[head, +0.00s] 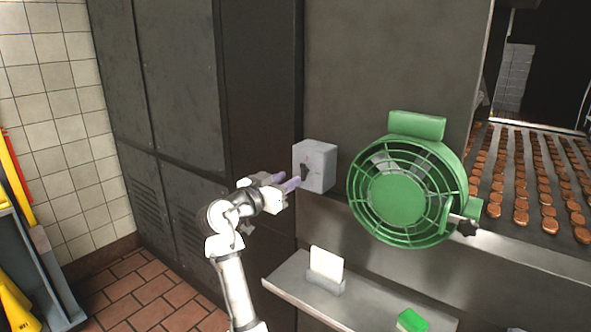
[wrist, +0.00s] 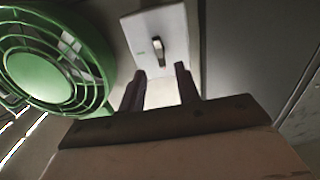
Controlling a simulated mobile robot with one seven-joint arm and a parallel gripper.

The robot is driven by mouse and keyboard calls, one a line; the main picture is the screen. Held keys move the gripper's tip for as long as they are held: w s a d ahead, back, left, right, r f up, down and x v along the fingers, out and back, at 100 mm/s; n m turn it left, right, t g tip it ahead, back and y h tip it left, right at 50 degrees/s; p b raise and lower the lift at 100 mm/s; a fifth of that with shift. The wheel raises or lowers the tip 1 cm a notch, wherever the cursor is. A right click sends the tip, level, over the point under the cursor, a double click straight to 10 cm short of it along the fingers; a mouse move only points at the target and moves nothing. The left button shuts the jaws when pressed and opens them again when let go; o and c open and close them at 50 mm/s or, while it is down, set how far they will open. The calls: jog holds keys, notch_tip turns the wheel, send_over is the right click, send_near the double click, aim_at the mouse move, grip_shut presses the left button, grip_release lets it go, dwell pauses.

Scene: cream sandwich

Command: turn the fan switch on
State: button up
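The fan switch is a pale grey box (head: 318,165) on the dark wall panel, left of the fan in the head view. In the wrist view the box (wrist: 172,28) has a small dark toggle lever (wrist: 157,48) on its face. The green fan (head: 398,190) also fills the left of the wrist view (wrist: 40,68). My gripper (head: 292,184) is just in front of the box's lower left. In the wrist view its two fingers (wrist: 160,82) are apart with nothing between them, and the lever appears beyond the tips. I cannot tell whether they touch the box.
A shelf (head: 290,277) below holds a white card in a holder (head: 326,268) and a green sponge-like block (head: 412,320). A conveyor (head: 520,180) with rows of brown cookies is at right. Dark cabinets (head: 180,90) stand left. A yellow sign and blue cart are at far left.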

aim_at(301, 172)
jog(key=p+x, duration=0.1)
jog(key=x, duration=0.4)
jog(key=shift+w, duration=0.1)
grip_shut()
